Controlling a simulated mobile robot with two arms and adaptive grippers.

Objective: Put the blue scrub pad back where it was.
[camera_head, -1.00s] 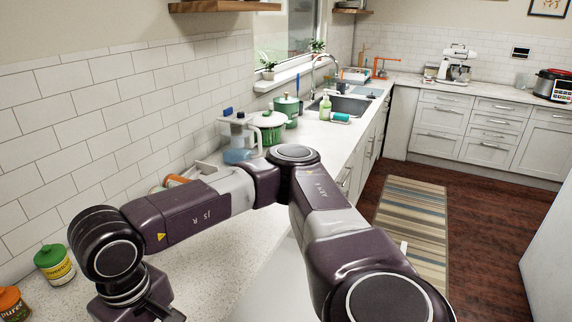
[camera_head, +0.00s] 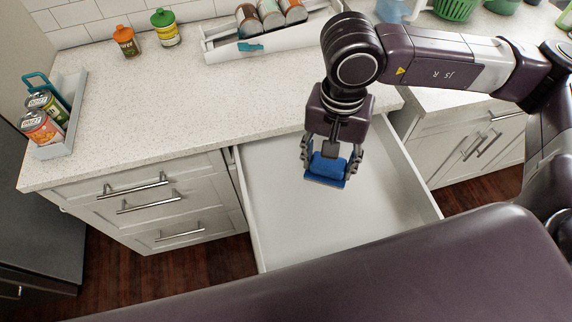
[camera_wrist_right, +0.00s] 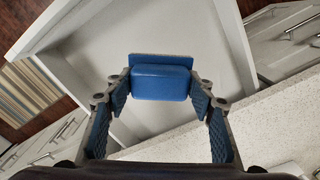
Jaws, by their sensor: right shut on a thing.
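The blue scrub pad (camera_head: 327,170) is held between the fingers of my right gripper (camera_head: 330,163), which is shut on it. In the right wrist view the pad (camera_wrist_right: 161,82) sits between the two blue-lined fingertips of the gripper (camera_wrist_right: 160,90). The gripper points down over an open, empty white drawer (camera_head: 285,215). The drawer (camera_wrist_right: 185,38) also lies behind the pad in the right wrist view. The pad's height above the drawer floor is hard to tell. My left gripper is not in view.
A speckled counter (camera_head: 190,105) lies behind the drawer. A grey tray (camera_head: 68,125) with cans is at its left end. A white rack (camera_head: 222,48) with jars and two loose jars (camera_head: 165,28) stand at the back. Shut drawers (camera_head: 150,205) are to the left.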

